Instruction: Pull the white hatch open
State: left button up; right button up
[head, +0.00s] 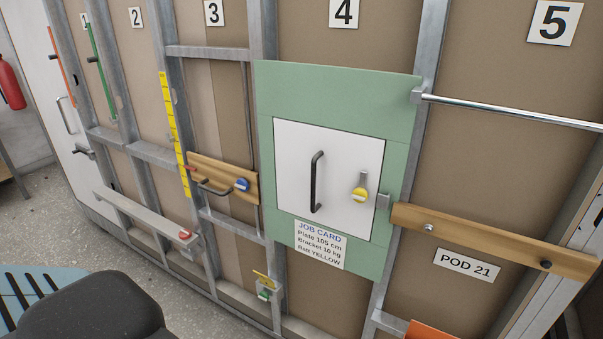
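The white hatch (295,150) is a square door set in a green panel (345,87) below the number 4. It looks shut, flush with the panel. A black upright bar handle (314,182) sits near its middle. Neither of my grippers is in view.
A job card (320,244) hangs below the hatch. A chrome rail (510,112) and a wooden board (490,238) stick out at the right. Another wooden board (220,170) with a dark handle and blue knob is left of the panel. Grey floor (50,235) shows at the left.

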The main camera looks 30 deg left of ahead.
aim_at(318, 168)
jog(key=u, duration=0.95)
